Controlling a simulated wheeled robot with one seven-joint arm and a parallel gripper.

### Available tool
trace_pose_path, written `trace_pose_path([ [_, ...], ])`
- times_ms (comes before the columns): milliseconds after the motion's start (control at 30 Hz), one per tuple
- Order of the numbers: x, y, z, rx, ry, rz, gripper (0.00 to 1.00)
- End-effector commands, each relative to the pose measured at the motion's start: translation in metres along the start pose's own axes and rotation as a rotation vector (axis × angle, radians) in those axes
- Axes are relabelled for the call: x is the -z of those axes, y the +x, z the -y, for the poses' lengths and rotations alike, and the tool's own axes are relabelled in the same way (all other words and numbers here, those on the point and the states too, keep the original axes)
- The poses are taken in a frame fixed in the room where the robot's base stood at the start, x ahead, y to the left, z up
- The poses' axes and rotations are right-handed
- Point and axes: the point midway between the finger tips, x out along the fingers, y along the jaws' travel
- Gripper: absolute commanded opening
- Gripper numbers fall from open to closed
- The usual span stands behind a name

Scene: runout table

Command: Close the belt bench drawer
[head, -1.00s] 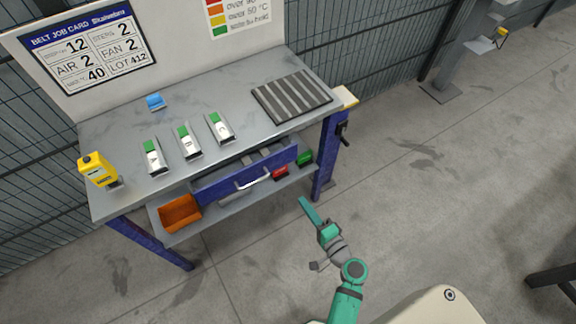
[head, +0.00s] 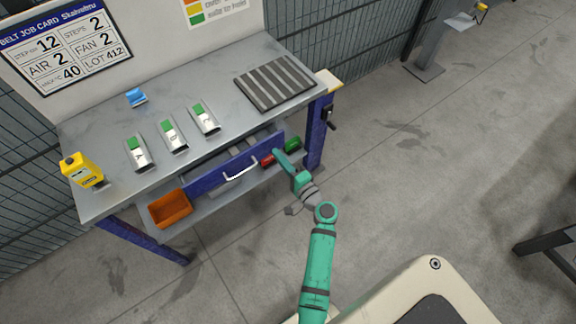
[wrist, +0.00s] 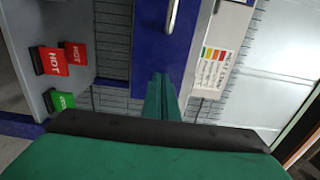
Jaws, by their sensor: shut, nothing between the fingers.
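The belt bench drawer (head: 208,181) is a blue front with a pale bar handle (head: 241,173), under the grey bench top. It stands pulled out, with part of its inside showing behind the front. In the wrist view, the blue drawer front (wrist: 150,45) and the end of its handle (wrist: 172,14) show at the top. My green gripper (head: 278,154) is shut and empty, at the right end of the drawer front. Its fingertips (wrist: 160,82) overlap the front's edge in the wrist view; I cannot tell whether they touch it.
Red (head: 267,160) and green (head: 293,146) items sit on the lower shelf near my gripper, beside a blue bench leg (head: 317,135). An orange bin (head: 170,208) is at the shelf's left. The floor in front is clear.

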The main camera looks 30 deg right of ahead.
Motion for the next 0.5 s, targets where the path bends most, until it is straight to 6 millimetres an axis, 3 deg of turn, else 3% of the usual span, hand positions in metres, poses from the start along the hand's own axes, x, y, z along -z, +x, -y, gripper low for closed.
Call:
trace_pose_path([
  [200, -0.001, 0.017, 0.000, 0.001, 0.001, 0.002, 0.00],
  [500, 0.002, 0.018, 0.000, 0.000, 0.001, -0.003, 0.00],
])
